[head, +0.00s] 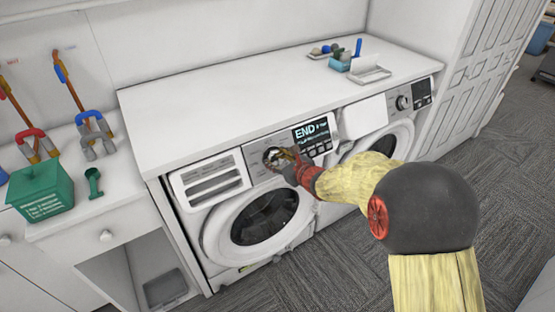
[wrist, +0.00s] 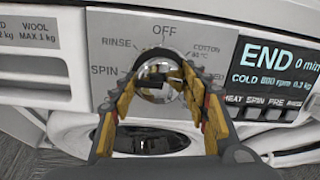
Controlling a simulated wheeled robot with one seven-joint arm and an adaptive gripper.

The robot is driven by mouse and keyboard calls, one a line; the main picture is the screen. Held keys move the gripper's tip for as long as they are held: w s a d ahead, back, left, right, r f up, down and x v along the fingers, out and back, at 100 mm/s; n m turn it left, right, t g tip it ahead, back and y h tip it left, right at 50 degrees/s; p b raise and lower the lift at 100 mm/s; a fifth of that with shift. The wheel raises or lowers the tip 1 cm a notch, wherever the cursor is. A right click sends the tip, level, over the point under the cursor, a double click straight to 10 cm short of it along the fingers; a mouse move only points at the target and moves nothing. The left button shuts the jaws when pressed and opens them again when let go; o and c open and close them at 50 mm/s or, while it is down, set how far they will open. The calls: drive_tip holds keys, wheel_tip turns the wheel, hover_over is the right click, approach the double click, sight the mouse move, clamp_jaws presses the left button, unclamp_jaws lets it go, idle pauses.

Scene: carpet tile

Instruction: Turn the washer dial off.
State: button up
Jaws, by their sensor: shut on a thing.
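The washer (head: 215,205) is the left of two white machines under a counter. Its round, shiny metal dial (wrist: 160,72) sits on a grey panel with OFF printed above it, RINSE and SPIN to its left and COTTON to its right. In the head view the dial (head: 271,156) is partly covered by my gripper. My gripper (wrist: 161,84) is shut on the dial, one yellow-padded finger at each side; it also shows in the head view (head: 284,160). I cannot tell which label the dial points to.
The lit display (head: 312,133) right of the dial reads END. A detergent drawer (head: 211,181) is to the left. A second machine (head: 398,122) stands to the right. The white countertop (head: 230,100) above is mostly clear, with small items at its far right.

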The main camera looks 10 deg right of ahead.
drive_tip(key=shift+m, duration=0.3)
drive_tip(key=shift+c, duration=0.2)
drive_tip(key=m+p, duration=0.1)
drive_tip(key=m, duration=0.3)
drive_tip(key=shift+r+m+h, duration=0.15)
drive_tip(key=shift+m+h, duration=0.15)
drive_tip(key=m+p, duration=0.3)
drive_tip(key=m, duration=0.1)
drive_tip(key=shift+m, duration=0.4)
drive_tip(key=m+p, duration=0.3)
drive_tip(key=m, duration=0.1)
drive_tip(key=shift+r+g+h+p, duration=0.1)
drive_tip(key=shift+g+h+p, duration=0.2)
drive_tip(key=shift+p, duration=0.1)
drive_tip(key=m+p, duration=0.3)
drive_tip(key=m, duration=0.1)
drive_tip(key=shift+p, duration=0.35)
drive_tip(key=o, duration=1.2)
drive_tip(key=shift+g, duration=0.3)
drive_tip(key=shift+c, duration=0.2)
drive_tip(key=shift+f, duration=0.2)
